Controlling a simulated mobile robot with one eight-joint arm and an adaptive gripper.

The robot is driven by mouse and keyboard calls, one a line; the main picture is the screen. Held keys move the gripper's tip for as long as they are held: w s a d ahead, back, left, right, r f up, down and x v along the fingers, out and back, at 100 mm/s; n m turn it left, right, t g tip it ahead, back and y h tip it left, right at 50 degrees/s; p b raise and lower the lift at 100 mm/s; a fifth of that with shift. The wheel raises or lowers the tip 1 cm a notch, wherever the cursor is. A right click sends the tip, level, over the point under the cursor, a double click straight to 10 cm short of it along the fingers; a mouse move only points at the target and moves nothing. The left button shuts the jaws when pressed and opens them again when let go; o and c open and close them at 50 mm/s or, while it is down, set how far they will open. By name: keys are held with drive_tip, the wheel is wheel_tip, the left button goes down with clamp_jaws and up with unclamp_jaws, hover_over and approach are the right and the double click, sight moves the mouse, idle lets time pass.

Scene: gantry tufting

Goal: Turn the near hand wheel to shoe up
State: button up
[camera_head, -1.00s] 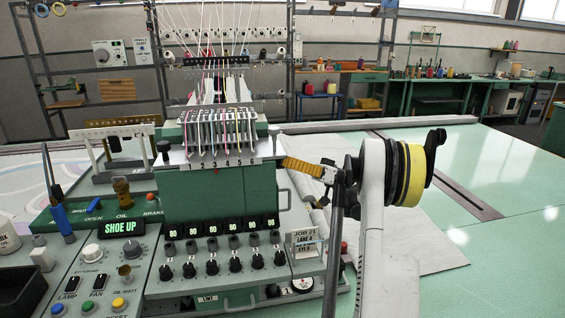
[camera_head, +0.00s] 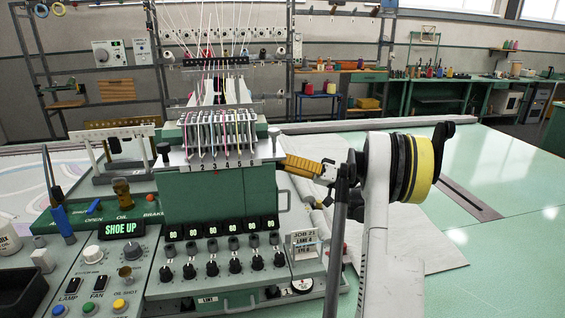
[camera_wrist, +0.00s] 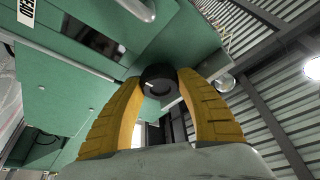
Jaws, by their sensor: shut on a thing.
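A black round knob (camera_wrist: 158,78), which I take to be the near hand wheel, sits between my gripper's two yellow fingers in the wrist view. My gripper (camera_wrist: 160,85) is shut on it, one finger on each side. In the head view my gripper (camera_head: 284,161) reaches in from the right against the right side of the green machine head (camera_head: 215,195); the wheel itself is hidden there.
A row of black dials (camera_head: 235,267) and number displays lies below the machine head. A handle bar (camera_head: 284,200) sticks out just below my gripper. A job card stand (camera_head: 303,243) is at the lower right.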

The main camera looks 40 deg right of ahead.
drive_tip(key=o, duration=1.2)
drive_tip(key=shift+w, duration=0.1)
